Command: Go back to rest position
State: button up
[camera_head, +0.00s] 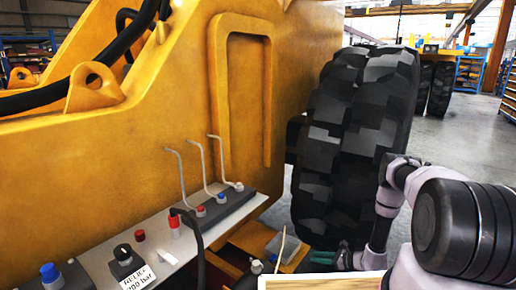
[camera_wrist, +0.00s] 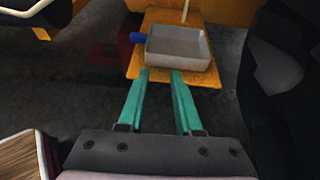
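My gripper (camera_head: 330,257) shows at the lower middle right of the head view, low in front of the large tyre. In the wrist view its two teal fingers (camera_wrist: 160,78) point forward with a clear gap between them, and nothing is held. Just beyond the fingertips is a shallow grey box (camera_wrist: 178,48) with a blue piece (camera_wrist: 138,38) at its left side. The box sits on a yellow-orange plate (camera_wrist: 205,78). I cannot tell whether the fingertips touch the plate or box. The grey box also shows in the head view (camera_head: 285,247), left of my gripper.
A yellow machine body (camera_head: 130,140) fills the left. A control panel (camera_head: 165,250) with bent levers (camera_head: 201,168), knobs and a black hose runs along it. The big tyre (camera_head: 350,150) stands close behind my arm. A wooden surface with a pale edge (camera_head: 320,281) is at the bottom.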

jog(key=w+a+r+n+g, duration=0.1)
jog(key=w+r+n+g, duration=0.2)
jog(key=r, duration=1.3)
jog(key=w+a+r+n+g, duration=0.2)
jog(key=w+r+n, duration=0.25)
jog(key=r, duration=1.15)
jog(key=s+a+r+n+h, duration=0.1)
jog(key=s+r+n, duration=0.3)
jog(key=r, duration=0.9)
jog(key=s+r+n+t+h, duration=0.1)
jog(key=s+r+n+h, duration=0.55)
jog(key=s+r, duration=1.6)
jog(key=s+d+r+n+t+h, duration=0.1)
jog(key=s+d+r+n+t, duration=0.1)
jog(key=s+r, duration=0.3)
jog(key=s+t, duration=0.1)
jog(key=s, duration=0.3)
jog(key=shift+s+d+n+h, duration=0.2)
jog(key=shift+d+n+h, duration=0.1)
jog(key=shift+d+h, duration=0.1)
